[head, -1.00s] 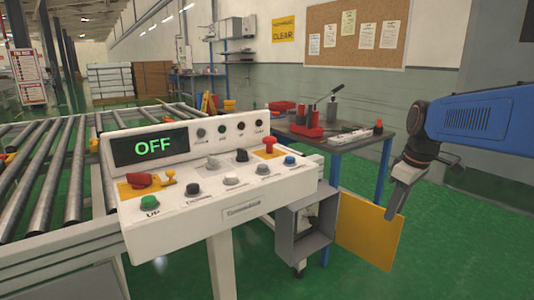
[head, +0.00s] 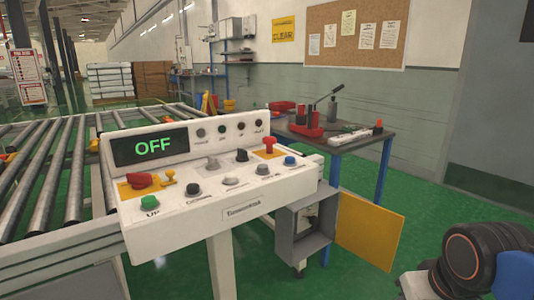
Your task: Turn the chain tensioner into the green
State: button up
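A grey box (head: 289,245) hangs under the right end of the control console, with its yellow door (head: 369,232) swung open to the right. A small pale part (head: 311,216) shows inside the box, too small and shadowed to make out. I cannot tell whether it is the chain tensioner, and no green mark on it can be made out. My gripper (head: 416,286) is at the bottom right, low and to the right of the yellow door. Only a grey piece of it shows at the frame's lower edge; its fingertips are not clear.
The white control console (head: 226,209) reads OFF and carries several knobs and buttons. A roller conveyor (head: 40,190) runs at the left. A workbench (head: 350,143) with red tools stands behind the box. Green floor (head: 425,222) is clear between the door and the wall.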

aim_at(313, 220)
jog(key=z, duration=0.45)
jog(key=i+l+z, duration=0.2)
jog(key=z, duration=0.25)
jog(key=i+z, duration=0.45)
jog(key=i, duration=1.7)
jog(key=i+l, duration=0.1)
jog(key=i, duration=1.55)
jog(key=i+u, duration=0.1)
jog(key=u, duration=0.4)
jog(key=i+u, duration=0.15)
jog(key=u, duration=0.35)
jog(key=l+u, duration=0.1)
jog(key=u, duration=2.95)
jog(key=l, duration=0.1)
